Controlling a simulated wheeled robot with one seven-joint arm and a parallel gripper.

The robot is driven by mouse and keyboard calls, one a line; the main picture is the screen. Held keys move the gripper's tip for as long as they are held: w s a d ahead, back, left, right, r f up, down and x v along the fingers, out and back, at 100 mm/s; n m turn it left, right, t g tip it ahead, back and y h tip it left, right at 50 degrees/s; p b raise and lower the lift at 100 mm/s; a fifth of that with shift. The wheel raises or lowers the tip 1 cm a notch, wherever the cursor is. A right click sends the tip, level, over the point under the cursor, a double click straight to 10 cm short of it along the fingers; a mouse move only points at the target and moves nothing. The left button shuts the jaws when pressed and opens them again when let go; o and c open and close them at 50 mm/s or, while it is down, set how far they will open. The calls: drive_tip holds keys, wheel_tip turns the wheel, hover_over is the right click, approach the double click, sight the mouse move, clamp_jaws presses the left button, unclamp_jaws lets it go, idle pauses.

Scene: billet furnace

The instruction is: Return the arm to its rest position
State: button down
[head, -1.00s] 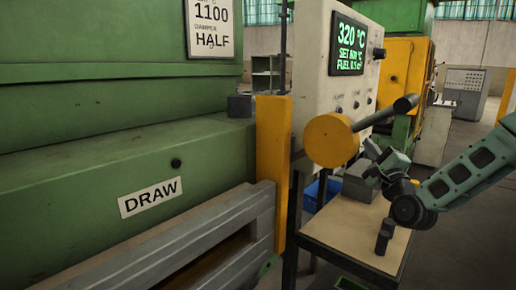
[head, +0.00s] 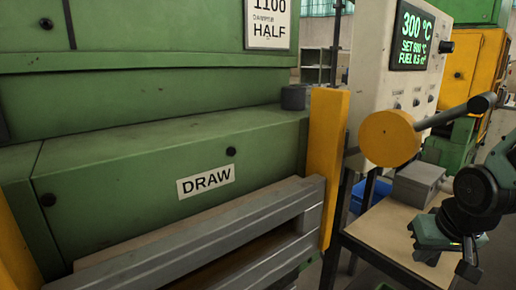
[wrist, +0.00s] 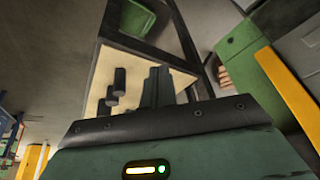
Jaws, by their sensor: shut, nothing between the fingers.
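My arm shows at the right edge of the head view, bent over the small table (head: 375,232). My gripper (head: 428,257) hangs above the tabletop with its green body uppermost. In the wrist view the dark fingers of my gripper (wrist: 158,86) are together with nothing between them. Dark cylindrical pieces (wrist: 119,80) stand on the tabletop beside the fingers in that view. One dark piece (head: 468,268) also shows near the table's right side in the head view, partly hidden by my arm.
The green furnace front with its DRAW label (head: 206,181) fills the left. A yellow post (head: 328,165) and a yellow disc on a dark bar (head: 390,138) stand near my arm. A grey block (head: 417,184) lies on the table. The control panel display (head: 411,36) reads 300 °C.

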drive_tip(key=s+a+r+n+g, duration=0.1)
drive_tip(key=s+a+n, duration=0.3)
drive_tip(key=s+a, duration=0.5)
drive_tip(key=s+a+r+n+g, duration=0.1)
drive_tip(key=s+a+n+g, duration=0.2)
drive_tip(key=s+a, duration=0.6)
drive_tip(key=shift+a+r+n+y, duration=0.3)
drive_tip(key=shift+a+r+n, duration=0.15)
drive_tip(key=shift+n, duration=0.55)
